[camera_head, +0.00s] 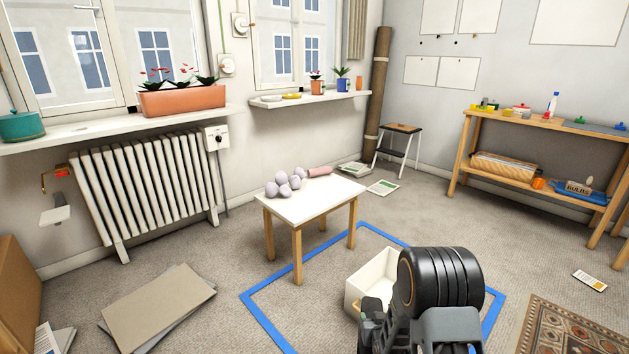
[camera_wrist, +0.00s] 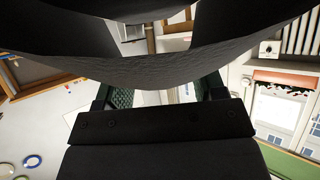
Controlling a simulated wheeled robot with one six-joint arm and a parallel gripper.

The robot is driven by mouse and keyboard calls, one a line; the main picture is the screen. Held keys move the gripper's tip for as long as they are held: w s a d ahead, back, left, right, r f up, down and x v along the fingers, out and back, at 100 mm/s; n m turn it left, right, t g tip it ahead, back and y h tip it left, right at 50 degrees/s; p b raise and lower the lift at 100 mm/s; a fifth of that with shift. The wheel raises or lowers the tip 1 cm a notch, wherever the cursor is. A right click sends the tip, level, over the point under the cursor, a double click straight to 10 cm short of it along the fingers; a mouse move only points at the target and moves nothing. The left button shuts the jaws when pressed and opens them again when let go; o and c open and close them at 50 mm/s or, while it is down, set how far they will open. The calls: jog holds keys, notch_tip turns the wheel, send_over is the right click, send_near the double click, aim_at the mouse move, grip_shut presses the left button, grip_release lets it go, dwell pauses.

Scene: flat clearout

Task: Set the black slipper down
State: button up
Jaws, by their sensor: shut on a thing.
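The black slipper (camera_wrist: 160,66) fills the top of the wrist view as a large dark, curved, textured shape, cut off by the picture's edges. My gripper (camera_wrist: 160,93) is shut on it; the dark palm is below it and the green-padded fingers show partly at either side. The slipper's far parts are out of frame. In the head view I cannot make out the slipper or the fingers. There, my dark arm is at the lower right, in front of a white open box (camera_head: 360,295) on the floor.
Blue tape (camera_head: 263,321) outlines a floor area around the box. A small white table (camera_head: 315,205) carries several lilac balls (camera_head: 283,184) and a pink roll (camera_head: 320,171). Flat cardboard (camera_head: 155,305) lies at left. A patterned rug (camera_head: 570,330) and wooden shelf (camera_head: 530,127) are at right.

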jog(key=shift+a+r+p, duration=0.3)
jog(key=shift+a+r, duration=0.15)
jog(key=shift+a, duration=0.4)
notch_tip(320, 180, up, 34)
jog(key=p, duration=3.4)
jog(key=shift+d, duration=0.2)
jog(key=s, duration=0.2)
jog(key=s+f, duration=0.1)
jog(key=s, duration=0.2)
jog(key=s+f, duration=0.1)
jog(key=s, duration=0.2)
jog(key=shift+f+p, duration=0.25)
jog(key=shift+p, duration=0.1)
